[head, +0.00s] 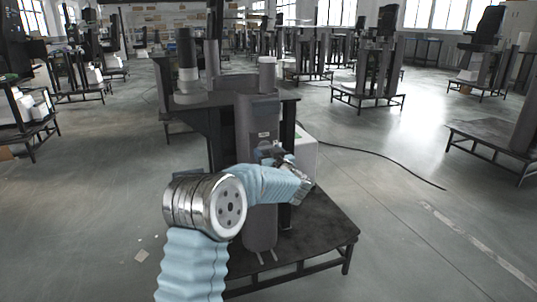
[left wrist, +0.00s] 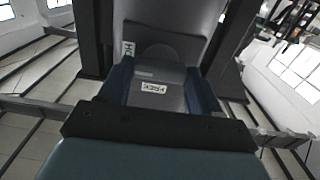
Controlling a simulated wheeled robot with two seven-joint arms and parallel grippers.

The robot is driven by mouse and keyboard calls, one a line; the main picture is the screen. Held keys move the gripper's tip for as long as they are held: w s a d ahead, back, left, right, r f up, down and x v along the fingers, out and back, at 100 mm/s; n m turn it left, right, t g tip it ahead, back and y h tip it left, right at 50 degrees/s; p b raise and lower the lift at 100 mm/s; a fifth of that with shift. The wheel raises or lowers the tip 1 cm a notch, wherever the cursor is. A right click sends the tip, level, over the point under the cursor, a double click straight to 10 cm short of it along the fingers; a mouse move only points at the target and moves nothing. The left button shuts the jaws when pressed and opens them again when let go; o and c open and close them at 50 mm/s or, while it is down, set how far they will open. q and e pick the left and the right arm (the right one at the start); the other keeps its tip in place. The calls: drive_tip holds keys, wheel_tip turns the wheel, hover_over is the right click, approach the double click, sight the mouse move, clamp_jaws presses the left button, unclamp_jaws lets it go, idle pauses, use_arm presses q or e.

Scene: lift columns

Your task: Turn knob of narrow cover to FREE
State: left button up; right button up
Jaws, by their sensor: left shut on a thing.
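The narrow grey cover (head: 258,115) is the upright front of the lift column in the middle of the head view. It also fills the upper middle of the left wrist view (left wrist: 170,18). My left gripper (head: 273,152) is at the front of this cover; its fingers (left wrist: 158,85) show in the left wrist view, shut on the grey knob (left wrist: 158,72) between them. A small white label upside down, seemingly FREE, lies between the fingers, and another, sideways and partly hidden, is at upper left. I cannot tell which label the knob points to. My right gripper is not in view.
The column stands on a low dark platform (head: 318,232) with a white box (head: 304,150) behind it. A black cable (head: 385,165) runs over the floor to the right. Similar columns on tables stand around. The floor to the right is mostly open.

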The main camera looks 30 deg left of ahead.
use_arm(q)
drive_tip(key=shift+f, duration=0.1)
drive_tip(key=n+b, duration=0.3)
drive_tip(key=n, duration=0.1)
drive_tip(key=shift+f+n, duration=0.1)
drive_tip(key=shift+n, duration=0.3)
drive_tip(key=n+b, duration=0.3)
drive_tip(key=n, duration=0.1)
drive_tip(key=shift+n, duration=0.3)
drive_tip(key=n+b, duration=0.3)
drive_tip(key=n, duration=0.1)
drive_tip(key=shift+n+b, duration=1.35)
drive_tip(key=shift+n, duration=0.75)
drive_tip(key=o, duration=1.1)
drive_tip(key=shift+c, duration=0.2)
